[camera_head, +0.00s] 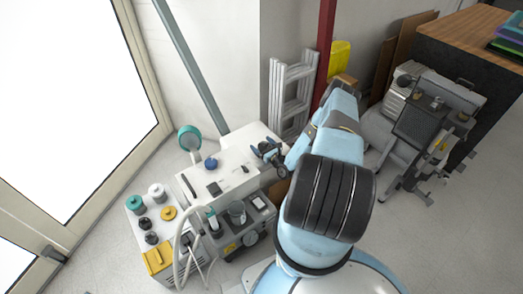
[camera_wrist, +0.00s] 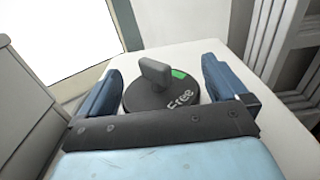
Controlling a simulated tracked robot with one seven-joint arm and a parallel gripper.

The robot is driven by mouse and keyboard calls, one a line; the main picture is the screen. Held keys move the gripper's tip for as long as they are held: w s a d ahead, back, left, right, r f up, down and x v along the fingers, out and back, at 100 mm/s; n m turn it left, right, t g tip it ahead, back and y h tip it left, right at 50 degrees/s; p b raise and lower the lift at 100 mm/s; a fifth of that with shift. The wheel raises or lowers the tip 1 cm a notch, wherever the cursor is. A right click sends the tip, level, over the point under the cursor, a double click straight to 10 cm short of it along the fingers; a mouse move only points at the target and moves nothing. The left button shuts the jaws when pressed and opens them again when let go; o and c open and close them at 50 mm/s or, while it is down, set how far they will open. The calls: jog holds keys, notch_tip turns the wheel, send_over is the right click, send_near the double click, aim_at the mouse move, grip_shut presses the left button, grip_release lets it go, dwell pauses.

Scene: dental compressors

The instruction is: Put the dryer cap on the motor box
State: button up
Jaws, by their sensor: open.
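My gripper (camera_head: 268,152) is open above the right part of a white box top (camera_head: 232,155). In the wrist view my gripper (camera_wrist: 163,72) has its two blue fingers on either side of a black round cap (camera_wrist: 150,98). The cap has a grey upright grip, a green mark and the word "Free". It appears to rest on the white top, and I see no clear contact with the fingers. I cannot tell for sure whether this is the dryer cap, or which box is the motor box.
A blue round knob (camera_head: 210,163) and small dark parts are on the white top. A lower unit with several coloured caps, including a yellow one (camera_head: 168,213), stands front left. A grey machine (camera_head: 240,230) with hoses is in front. A ladder (camera_head: 290,95) leans behind.

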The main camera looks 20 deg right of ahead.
jog(key=shift+c, duration=0.3)
jog(key=c, duration=1.2)
jog(key=shift+o, duration=0.2)
jog(key=shift+r, duration=0.65)
jog(key=s+d+r, duration=0.2)
jog(key=s+r, duration=0.9)
jog(key=s, duration=0.2)
jog(key=shift+s+d+r, duration=0.35)
jog(key=shift+s+d, duration=0.05)
